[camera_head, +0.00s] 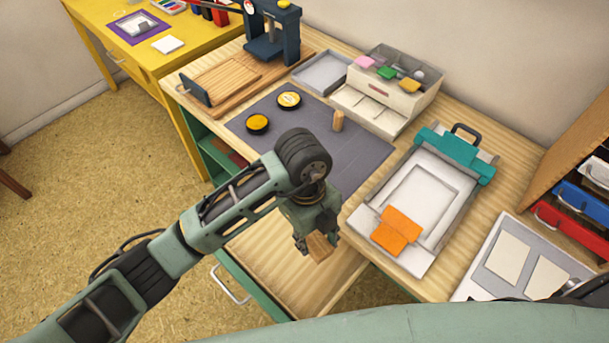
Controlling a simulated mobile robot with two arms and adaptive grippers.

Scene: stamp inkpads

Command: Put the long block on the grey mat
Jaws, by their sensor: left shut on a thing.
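My left gripper (317,242) points down and is shut on a brown wooden block (320,247), which looks like the long block. The fingers hide part of it. It is in front of the grey mat (361,160), over the light wooden surface at the front; its exact height is hard to tell. The grey mat lies flat on the worktop, partly covered by my arm in this view. My right gripper does not show.
Two round yellow-topped inkpads (257,123) and a small wooden peg (338,121) stand on the mat. A white-and-teal press (455,152) with orange pieces (397,230) is at right. A stamp box (395,85) is behind. The mat's right part is clear.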

